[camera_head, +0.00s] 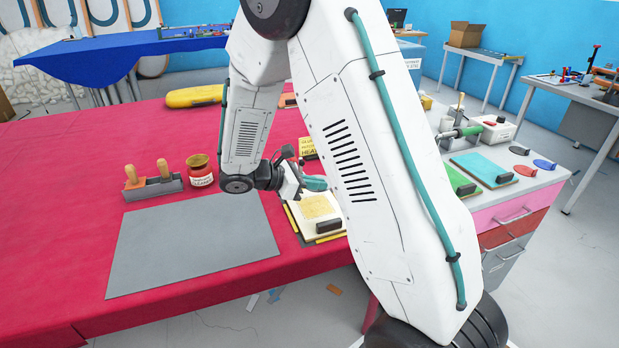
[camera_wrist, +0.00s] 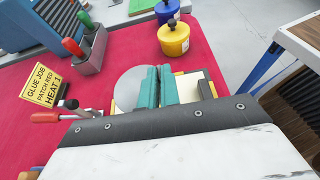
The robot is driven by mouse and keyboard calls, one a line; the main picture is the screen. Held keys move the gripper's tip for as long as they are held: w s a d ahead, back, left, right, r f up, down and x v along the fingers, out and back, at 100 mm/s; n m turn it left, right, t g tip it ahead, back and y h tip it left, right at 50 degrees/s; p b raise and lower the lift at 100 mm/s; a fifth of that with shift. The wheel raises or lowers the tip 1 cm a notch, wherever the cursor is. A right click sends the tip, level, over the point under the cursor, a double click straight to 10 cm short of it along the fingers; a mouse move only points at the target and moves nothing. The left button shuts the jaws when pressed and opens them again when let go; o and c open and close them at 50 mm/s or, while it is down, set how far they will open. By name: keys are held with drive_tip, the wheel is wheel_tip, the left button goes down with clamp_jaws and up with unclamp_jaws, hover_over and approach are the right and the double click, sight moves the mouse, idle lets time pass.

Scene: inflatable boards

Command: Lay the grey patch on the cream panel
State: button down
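The grey patch (camera_wrist: 129,83) is a round flat disc in the wrist view. My gripper (camera_wrist: 158,72) has its teal fingers close together over the patch's edge and appears shut on it; the exact grip is hidden behind the fingers. The cream panel (camera_wrist: 191,88) lies under the fingers and patch, partly covered in this view. In the head view the cream panel (camera_head: 293,213) shows a tan marked area and a dark block at its near edge. My gripper (camera_head: 315,184) is at the panel's far side there. The patch is not clearly seen in the head view.
A large grey mat (camera_head: 190,243) lies left of the panel on the red table (camera_head: 60,205). A tool holder (camera_head: 153,188) and a glue pot (camera_head: 200,170) stand behind the mat. A yellow sign (camera_wrist: 47,86) is near the gripper. A cart (camera_head: 515,200) stands right.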

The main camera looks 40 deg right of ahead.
sight(313, 215)
drive_tip(key=shift+f, duration=3.3)
drive_tip(key=shift+w+a+f, duration=0.1)
drive_tip(key=shift+a, duration=0.2)
drive_tip(key=shift+f, duration=0.5)
drive_tip(key=c, duration=1.1)
unclamp_jaws()
drive_tip(key=shift+r, duration=0.1)
drive_tip(key=shift+r, duration=2.95)
